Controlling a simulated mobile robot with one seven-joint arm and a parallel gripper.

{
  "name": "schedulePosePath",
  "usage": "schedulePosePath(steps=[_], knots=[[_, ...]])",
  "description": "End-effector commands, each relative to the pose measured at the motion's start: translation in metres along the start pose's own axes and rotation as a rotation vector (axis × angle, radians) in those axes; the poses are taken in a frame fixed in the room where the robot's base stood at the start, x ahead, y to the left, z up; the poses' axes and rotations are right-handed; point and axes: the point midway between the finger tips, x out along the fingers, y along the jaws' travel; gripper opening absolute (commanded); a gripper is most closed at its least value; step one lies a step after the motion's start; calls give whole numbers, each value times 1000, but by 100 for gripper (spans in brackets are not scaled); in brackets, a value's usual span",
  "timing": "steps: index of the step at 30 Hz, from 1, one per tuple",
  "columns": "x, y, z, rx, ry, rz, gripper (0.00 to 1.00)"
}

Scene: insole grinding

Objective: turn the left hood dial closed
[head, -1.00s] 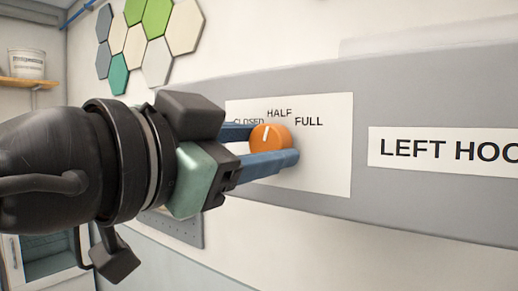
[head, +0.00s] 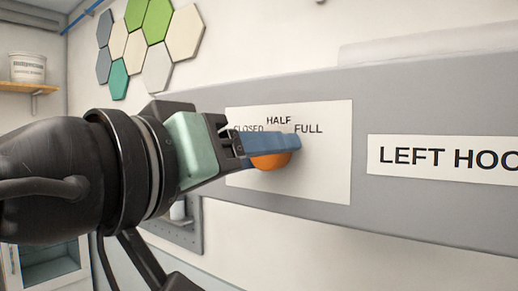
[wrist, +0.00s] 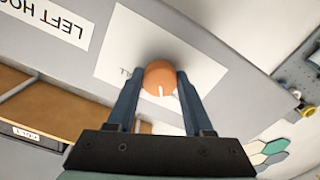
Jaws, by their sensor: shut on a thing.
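The left hood dial is an orange round knob (head: 270,162) on a white plate (head: 325,175) lettered CLOSED, HALF and FULL. My gripper (head: 285,146) reaches in from the left. Its blue fingers are shut on the dial; in the head view the near finger covers the dial's upper part and hides its pointer. In the wrist view the dial (wrist: 160,77) sits between the two fingers (wrist: 160,84), one on each side. Its white mark shows there and points down the picture toward my palm. The CLOSED and HALF lettering is hidden in the wrist view.
The plate is on a grey panel (head: 440,90), with a LEFT HOOD label (head: 440,157) to its right. Coloured hexagon tiles (head: 150,40) are on the wall at upper left. A white bucket (head: 27,67) stands on a shelf. The panel around the plate is clear.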

Motion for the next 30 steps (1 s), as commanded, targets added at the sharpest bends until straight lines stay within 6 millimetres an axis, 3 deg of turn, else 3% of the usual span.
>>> schedulePosePath(steps=[12, 28, 29, 30], knots=[[0, 1, -1, -171, 3, 1, 0], [0, 0, -1, -192, 3, 1, 0], [0, 0, -1, -192, 3, 1, 57], [0, 0, -1, -192, 3, 1, 64]])
